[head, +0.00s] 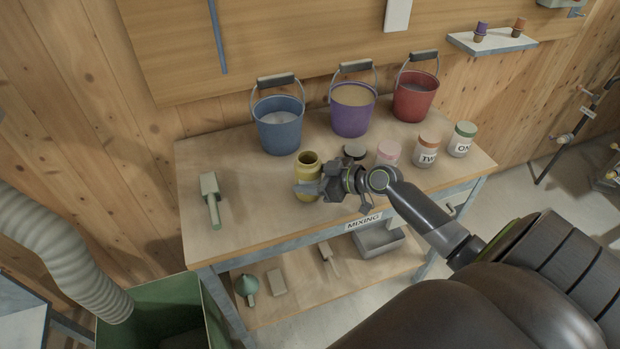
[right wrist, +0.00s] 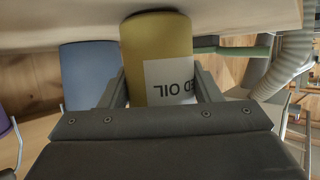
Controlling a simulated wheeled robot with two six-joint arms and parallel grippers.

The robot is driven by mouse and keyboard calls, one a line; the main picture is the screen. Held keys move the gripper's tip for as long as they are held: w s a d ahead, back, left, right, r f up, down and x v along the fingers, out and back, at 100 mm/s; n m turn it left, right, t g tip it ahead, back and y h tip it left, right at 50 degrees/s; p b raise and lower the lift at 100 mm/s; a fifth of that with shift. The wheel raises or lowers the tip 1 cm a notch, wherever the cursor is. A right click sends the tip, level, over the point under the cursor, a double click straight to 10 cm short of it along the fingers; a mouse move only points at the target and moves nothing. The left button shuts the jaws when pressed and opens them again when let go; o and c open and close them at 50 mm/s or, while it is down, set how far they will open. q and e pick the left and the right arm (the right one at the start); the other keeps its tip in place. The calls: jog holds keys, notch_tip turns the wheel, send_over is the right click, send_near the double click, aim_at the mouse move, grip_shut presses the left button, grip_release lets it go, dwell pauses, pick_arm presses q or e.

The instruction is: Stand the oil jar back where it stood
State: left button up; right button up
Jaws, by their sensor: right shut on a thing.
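The oil jar (head: 307,168) is yellow, open at the top and upright over the mixing bench (head: 250,215), in front of the blue bucket. My right gripper (head: 316,185) comes in from the right and is shut around the jar's side. In the right wrist view the jar (right wrist: 157,55) sits between both fingers, its white label reading "ED OIL" upside down. The jar's base is at or very near the bench top; I cannot tell whether it touches. A dark round lid (head: 355,151) lies on the bench to the right of the jar. My left gripper is not in view.
Blue (head: 279,126), purple (head: 352,110) and red (head: 414,97) buckets stand along the back. A pink-lidded jar (head: 388,152), an orange-lidded jar (head: 427,150) and a green-lidded jar (head: 462,140) stand right.

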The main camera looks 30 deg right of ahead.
jog(key=shift+f, duration=0.2)
jog(key=shift+f, duration=0.15)
jog(key=o, duration=1.1)
jog(key=shift+o, duration=0.2)
jog(key=shift+r, duration=0.2)
jog(key=b+v, duration=0.2)
jog(key=v, duration=0.8)
jog(key=shift+s+f+b, duration=0.1)
jog(key=shift+b, duration=0.3)
jog(key=shift+v, duration=0.95)
